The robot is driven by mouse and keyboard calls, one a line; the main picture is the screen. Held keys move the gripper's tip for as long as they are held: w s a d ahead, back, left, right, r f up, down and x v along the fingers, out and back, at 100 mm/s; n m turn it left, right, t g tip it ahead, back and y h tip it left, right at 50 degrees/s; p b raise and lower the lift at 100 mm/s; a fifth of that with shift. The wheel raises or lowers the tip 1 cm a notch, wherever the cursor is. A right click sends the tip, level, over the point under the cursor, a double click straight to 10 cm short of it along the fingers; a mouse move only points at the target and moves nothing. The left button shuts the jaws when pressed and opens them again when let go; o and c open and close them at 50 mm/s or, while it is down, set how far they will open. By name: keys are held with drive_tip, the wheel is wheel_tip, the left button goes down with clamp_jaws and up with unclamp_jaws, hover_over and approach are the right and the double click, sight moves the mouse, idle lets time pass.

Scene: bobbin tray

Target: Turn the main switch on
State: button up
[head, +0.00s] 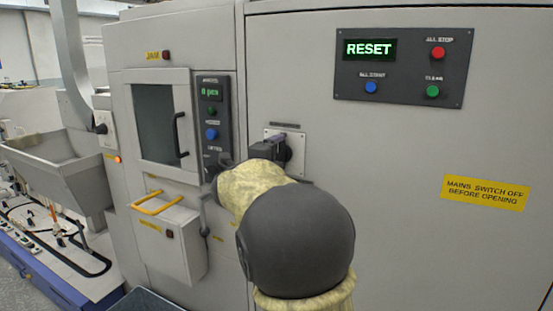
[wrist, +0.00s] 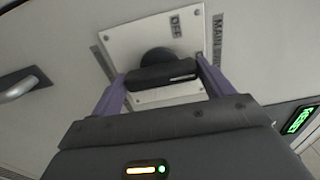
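The main switch is a black rotary knob with a bar-shaped handle (wrist: 162,76) on a pale square plate (wrist: 118,42), marked OFF at its top in the wrist view. In the head view the plate (head: 298,142) sits on the large cabinet's front. My gripper (wrist: 162,68) reaches to the switch; in the head view it (head: 268,150) covers much of the knob. Its two purple fingers are wide apart, one at each end of the handle. Whether they press on it cannot be told. The knob's pointing direction is unclear.
A dark panel (head: 400,118) shows a green lit RESET with red, blue and green buttons. A yellow label (head: 485,193) is at right. Left of the switch are a narrow button panel (head: 221,122), a door handle (head: 180,135) and a yellow-handled box (head: 165,240).

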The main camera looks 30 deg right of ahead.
drive_tip(key=o, duration=0.3)
drive_tip(key=shift+a, duration=0.1)
drive_tip(key=b+v, duration=0.1)
drive_tip(key=v, duration=1.6)
drive_tip(key=shift+s+a+b, duration=0.1)
drive_tip(key=shift+s+b, duration=0.05)
drive_tip(key=shift+b, duration=0.15)
drive_tip(key=shift+f, duration=0.1)
